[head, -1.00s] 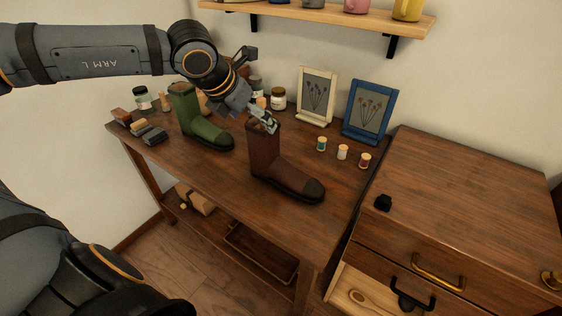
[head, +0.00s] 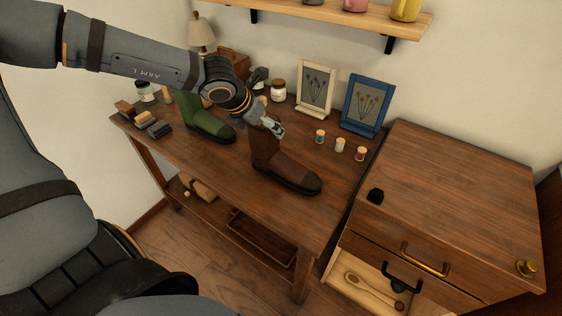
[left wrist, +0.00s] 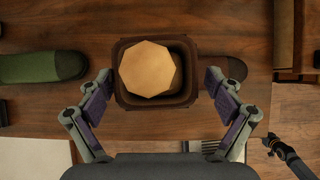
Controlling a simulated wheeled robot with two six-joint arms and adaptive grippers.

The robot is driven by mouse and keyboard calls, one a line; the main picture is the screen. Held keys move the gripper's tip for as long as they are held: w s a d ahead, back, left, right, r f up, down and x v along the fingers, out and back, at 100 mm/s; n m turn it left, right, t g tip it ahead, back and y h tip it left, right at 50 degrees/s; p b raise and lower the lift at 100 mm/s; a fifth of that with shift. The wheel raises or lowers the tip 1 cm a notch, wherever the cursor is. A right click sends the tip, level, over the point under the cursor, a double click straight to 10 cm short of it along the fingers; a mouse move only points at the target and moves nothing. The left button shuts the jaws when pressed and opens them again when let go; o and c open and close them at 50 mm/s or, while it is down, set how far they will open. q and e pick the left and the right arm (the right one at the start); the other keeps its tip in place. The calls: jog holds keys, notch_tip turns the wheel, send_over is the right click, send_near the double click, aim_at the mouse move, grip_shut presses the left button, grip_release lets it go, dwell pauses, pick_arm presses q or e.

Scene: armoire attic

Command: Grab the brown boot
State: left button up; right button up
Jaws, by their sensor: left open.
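The brown boot (head: 286,168) stands upright on the wooden table, its toe pointing right and toward the front. My left gripper (head: 272,128) is at the top of its shaft. In the left wrist view, the open fingers of the left gripper (left wrist: 158,92) lie on either side of the boot's shaft opening (left wrist: 189,84), with a gap visible at both sides. A tan, eight-sided piece (left wrist: 147,68) shows within the opening.
A green boot (head: 207,122) stands to the left. Small spools (head: 340,145) and two framed flower pictures (head: 314,88) (head: 365,103) stand behind and to the right. A cabinet (head: 455,190) with an open drawer (head: 370,283) adjoins on the right.

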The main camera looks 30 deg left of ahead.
pick_arm(q)
jog(key=shift+w+f, duration=0.25)
jog(key=shift+f, duration=0.1)
jog(key=shift+c, duration=0.2)
jog(key=c, duration=1.8)
jog(key=shift+o, duration=0.2)
